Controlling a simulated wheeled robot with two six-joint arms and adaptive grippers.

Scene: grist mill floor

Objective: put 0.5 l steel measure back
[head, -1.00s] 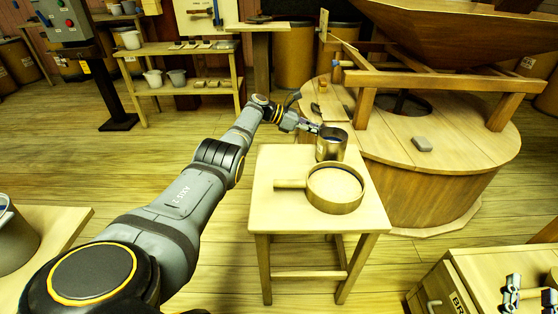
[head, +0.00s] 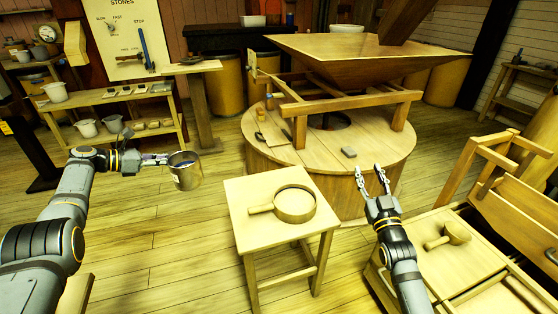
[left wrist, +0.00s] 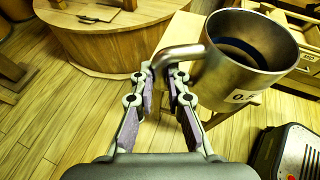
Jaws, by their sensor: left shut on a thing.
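The 0.5 l steel measure (head: 186,171) is a steel mug with a white label, held up in the air left of the small wooden stool. My left gripper (head: 164,160) is shut on its handle. In the left wrist view the measure (left wrist: 245,60) is roughly upright, its label partly readable as "0.5", with something dark inside. In that view the left gripper (left wrist: 172,72) has its fingers at the bent handle. My right gripper (head: 372,180) is open and empty, pointing up in front of the round millstone casing.
A wooden-rimmed sieve (head: 295,204) with a handle lies on the stool (head: 250,235). The round casing (head: 380,150) stands behind. A shelf (head: 155,135) with pots is at back left. A chest with a wooden scoop (head: 448,236) is at right. Floor around the measure is clear.

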